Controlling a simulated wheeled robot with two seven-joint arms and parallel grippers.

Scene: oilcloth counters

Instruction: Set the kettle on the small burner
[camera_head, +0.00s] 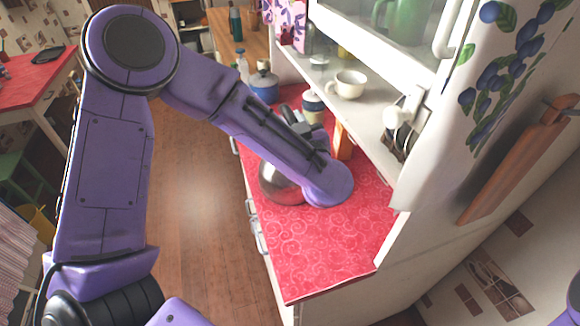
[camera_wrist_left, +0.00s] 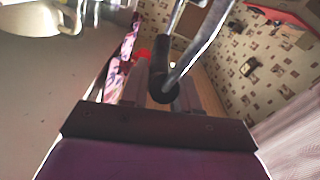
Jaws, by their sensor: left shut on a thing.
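A shiny metal round body, which looks like the kettle (camera_head: 279,184), shows at the front edge of the red counter (camera_head: 325,248), mostly hidden behind my left arm. My left gripper (camera_wrist_left: 163,84) is shut on the kettle's black handle (camera_wrist_left: 166,57), with metal rods running from the handle in the left wrist view. In the head view my own arm covers most of the grip. Whether the kettle touches the counter cannot be told. I cannot make out the small burner in either view. My right gripper is not in view.
A blue pot (camera_head: 264,88) and a jar with a dark lid (camera_head: 313,106) stand further along the counter. A wooden block (camera_head: 344,141) is by the wall side. A white cup (camera_head: 348,84) sits on the shelf above. The counter's near end is clear.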

